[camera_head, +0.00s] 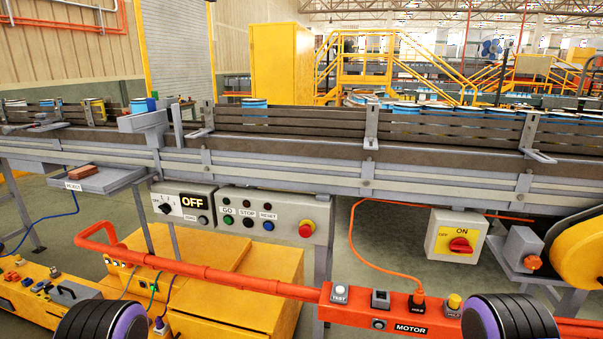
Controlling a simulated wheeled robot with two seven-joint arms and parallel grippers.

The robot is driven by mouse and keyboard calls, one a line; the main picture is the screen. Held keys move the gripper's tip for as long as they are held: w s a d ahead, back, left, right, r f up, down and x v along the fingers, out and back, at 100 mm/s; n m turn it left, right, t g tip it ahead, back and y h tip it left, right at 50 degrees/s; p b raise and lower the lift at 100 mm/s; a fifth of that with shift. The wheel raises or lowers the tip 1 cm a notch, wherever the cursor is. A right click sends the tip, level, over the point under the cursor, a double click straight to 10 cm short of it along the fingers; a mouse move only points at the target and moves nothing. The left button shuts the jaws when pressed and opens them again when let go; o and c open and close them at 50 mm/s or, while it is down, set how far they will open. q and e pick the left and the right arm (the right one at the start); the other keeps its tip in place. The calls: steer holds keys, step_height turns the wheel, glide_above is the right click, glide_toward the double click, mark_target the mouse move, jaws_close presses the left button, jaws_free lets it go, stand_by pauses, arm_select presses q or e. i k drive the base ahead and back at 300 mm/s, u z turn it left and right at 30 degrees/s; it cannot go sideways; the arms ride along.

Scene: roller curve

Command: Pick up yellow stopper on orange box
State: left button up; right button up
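The orange box (396,324), labelled MOTOR, is at the lower right on an orange rail. A yellow stopper (454,301) stands upright at its right end, above a small label. A white TEST button (340,282), a dark switch (380,299) and an orange plug with a cable (417,299) are also on its top, left of the stopper. Dark ribbed parts of my own arms with purple rims show at the bottom left and bottom right; the right one is close to the stopper. Neither gripper's fingers are in view.
A long grey conveyor (290,165) crosses behind the box. Under it hang an OFF panel (183,205), a GO/STOP/RESET panel (270,215) and a yellow switch box (456,236). A yellow cabinet (235,290) stands behind the rail. An orange cable rises from the plug.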

mark_target(455, 300)
steer(key=z, duration=1.1)
